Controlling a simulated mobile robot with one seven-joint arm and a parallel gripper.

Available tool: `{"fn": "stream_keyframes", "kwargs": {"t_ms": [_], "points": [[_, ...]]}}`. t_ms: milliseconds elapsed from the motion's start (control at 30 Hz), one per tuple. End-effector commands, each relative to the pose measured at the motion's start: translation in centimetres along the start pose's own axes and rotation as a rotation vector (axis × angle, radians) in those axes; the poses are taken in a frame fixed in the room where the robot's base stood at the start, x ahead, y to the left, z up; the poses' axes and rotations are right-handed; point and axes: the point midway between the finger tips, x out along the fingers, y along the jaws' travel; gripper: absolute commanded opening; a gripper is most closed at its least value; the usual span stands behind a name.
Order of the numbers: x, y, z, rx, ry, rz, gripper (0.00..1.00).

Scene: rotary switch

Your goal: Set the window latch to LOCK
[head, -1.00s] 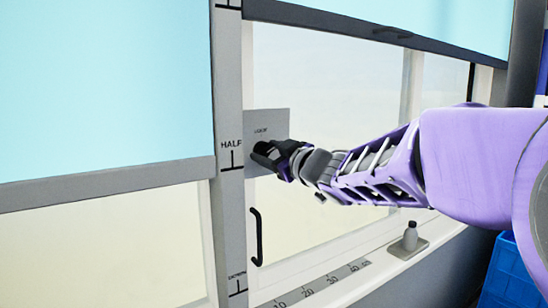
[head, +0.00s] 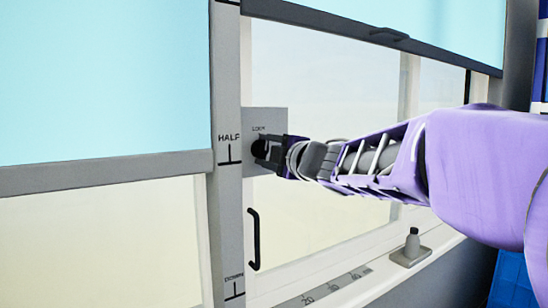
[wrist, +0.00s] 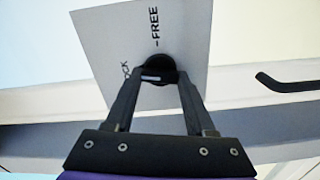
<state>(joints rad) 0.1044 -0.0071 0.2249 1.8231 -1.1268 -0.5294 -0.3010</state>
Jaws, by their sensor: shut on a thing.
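The window latch is a black round knob (wrist: 160,65) on a square grey plate (wrist: 185,32) fixed to the window frame. In the wrist view the plate reads FREE above the knob and LOCK, partly covered, to its left. My gripper (wrist: 160,78) is shut on the knob, one finger on each side. A small pale mark shows on the knob; I cannot tell which label it points at. In the head view the plate (head: 278,117) shows LOCK above my gripper (head: 264,149), which hides most of the knob.
A black handle (head: 254,238) sits on the window below the plate. A strip marked HALF and DOWN (head: 229,190) runs left of it. A grey bottle-like object on a base (head: 411,248) stands on the sill at right. Blinds (head: 100,85) hang above.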

Motion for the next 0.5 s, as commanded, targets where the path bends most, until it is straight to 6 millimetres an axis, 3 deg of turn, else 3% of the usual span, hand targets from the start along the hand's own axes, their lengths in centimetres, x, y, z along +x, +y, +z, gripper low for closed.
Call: {"fn": "stream_keyframes", "kwargs": {"t_ms": [500], "points": [[0.0, -0.01, -0.03, -0.207, 0.0, 0.001, 0.0]]}}
